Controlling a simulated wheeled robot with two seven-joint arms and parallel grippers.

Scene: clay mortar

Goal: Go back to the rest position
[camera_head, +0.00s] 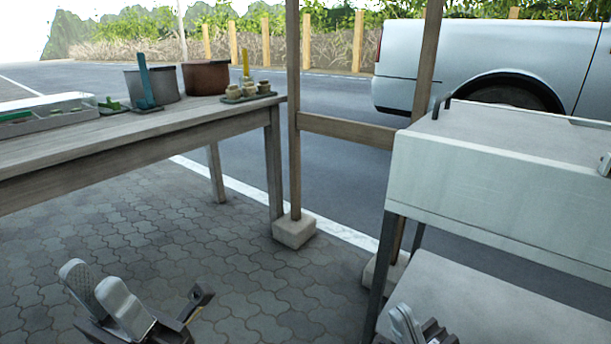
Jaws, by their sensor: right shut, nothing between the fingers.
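My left gripper (93,277) is at the lower left, above the paved floor and in front of the wooden table. Its two grey fingers stand a little apart, with a textured pad showing on one, and nothing shows between them. My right gripper (403,318) is at the bottom edge, right of centre, in front of the white cart. Its fingers are shut together and empty. Most of its body is cut off by the frame edge.
A wooden table (150,127) at the left bears a tray (82,113), a grey pot (165,85), a brown pot (206,77) and small clay pots (249,90). A white cart (500,190) stands at the right. A wooden post (293,120) stands between them. Paved floor (225,270) is clear.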

